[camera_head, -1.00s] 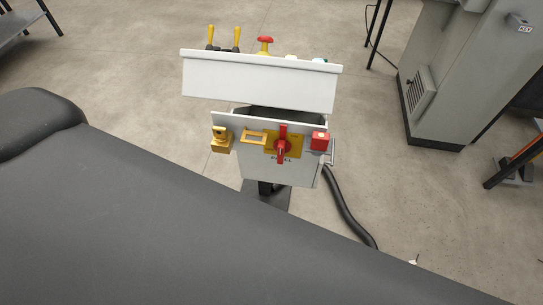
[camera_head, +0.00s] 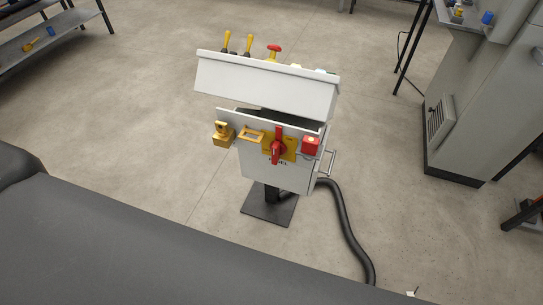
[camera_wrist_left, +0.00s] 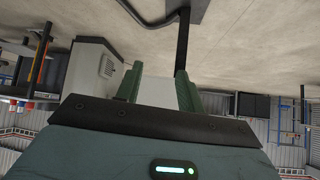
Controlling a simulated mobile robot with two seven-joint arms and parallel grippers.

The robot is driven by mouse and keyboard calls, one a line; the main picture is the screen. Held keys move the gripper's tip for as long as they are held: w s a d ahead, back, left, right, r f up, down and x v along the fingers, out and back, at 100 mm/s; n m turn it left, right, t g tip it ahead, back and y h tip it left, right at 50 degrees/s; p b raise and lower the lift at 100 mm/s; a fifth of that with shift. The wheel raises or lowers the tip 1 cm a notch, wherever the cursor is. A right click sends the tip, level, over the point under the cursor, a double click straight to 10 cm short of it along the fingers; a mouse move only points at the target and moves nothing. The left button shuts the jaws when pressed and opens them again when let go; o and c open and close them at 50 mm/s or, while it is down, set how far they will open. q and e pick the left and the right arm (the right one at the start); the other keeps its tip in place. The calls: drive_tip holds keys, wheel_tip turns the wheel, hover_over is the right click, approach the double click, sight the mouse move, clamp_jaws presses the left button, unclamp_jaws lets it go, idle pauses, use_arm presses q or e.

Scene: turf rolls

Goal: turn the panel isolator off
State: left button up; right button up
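The panel isolator is a red rotary handle (camera_head: 277,146) on a yellow plate (camera_head: 291,148), on the front of a white control pedestal (camera_head: 265,177) in the head view. The handle stands upright, with its long end pointing up. The lettering below it is partly legible and ends in "EL". My left gripper (camera_wrist_left: 158,90) shows only in the left wrist view. Its two green fingers are apart with nothing visible held between them. It is away from the isolator, which that view does not show. My right gripper is in neither view.
Left of the isolator are a yellow padlock-like piece (camera_head: 223,135) and a yellow frame (camera_head: 250,136); right is a red block (camera_head: 311,146). A sloped white console (camera_head: 265,85) overhangs them. A black hose (camera_head: 346,225) runs along the floor. A grey cabinet (camera_head: 475,100) stands right.

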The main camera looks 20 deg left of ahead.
use_arm(q)
drive_tip(key=w+r+m+t+y, duration=0.1)
drive_tip(key=w+m+t, duration=0.1)
drive_tip(key=w+m, duration=0.5)
drive_tip(key=m+t, duration=0.7)
drive_tip(key=m, duration=2)
approach(274, 153)
drive_tip(key=w, duration=0.2)
drive_tip(key=shift+w+d+f+p, duration=0.1)
drive_tip(key=shift+w+p, duration=0.05)
drive_tip(key=shift+w, duration=1.75)
drive_tip(key=shift+w+d+p, duration=0.1)
drive_tip(key=shift+w+p, duration=0.05)
drive_tip(key=shift+w, duration=1.75)
clamp_jaws()
